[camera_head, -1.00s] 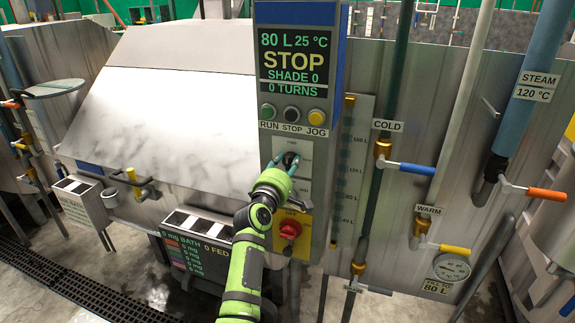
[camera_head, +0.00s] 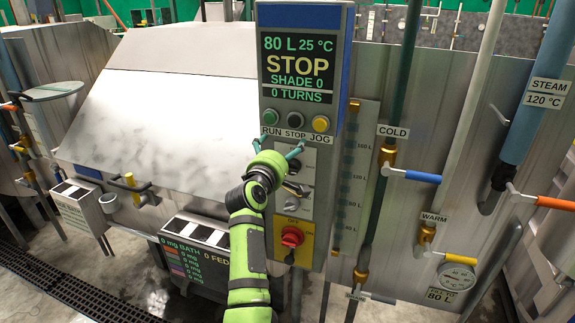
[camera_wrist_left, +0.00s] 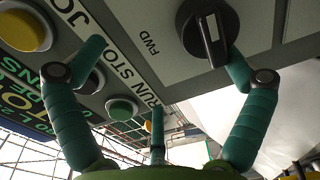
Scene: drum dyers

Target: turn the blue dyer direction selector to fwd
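The black round direction selector (camera_head: 294,166) sits on the grey control panel below the RUN, STOP and JOG buttons. In the left wrist view the selector (camera_wrist_left: 205,30) shows a white pointer line, with the FWD label (camera_wrist_left: 148,43) beside it. The pointer's exact setting is hard to tell. My left gripper (camera_head: 277,147) is open in front of the panel, to the left of the selector. In the left wrist view my left gripper (camera_wrist_left: 168,58) has its fingers spread, one fingertip close to the selector's edge; whether they touch I cannot tell. My right gripper is out of view.
The green RUN button (camera_head: 271,117), black STOP button (camera_head: 296,119) and yellow JOG button (camera_head: 321,123) are just above. A silver lever (camera_head: 297,189) and red switch (camera_head: 291,237) are below. The display (camera_head: 298,68) reads STOP. Pipes with valves stand right of the panel.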

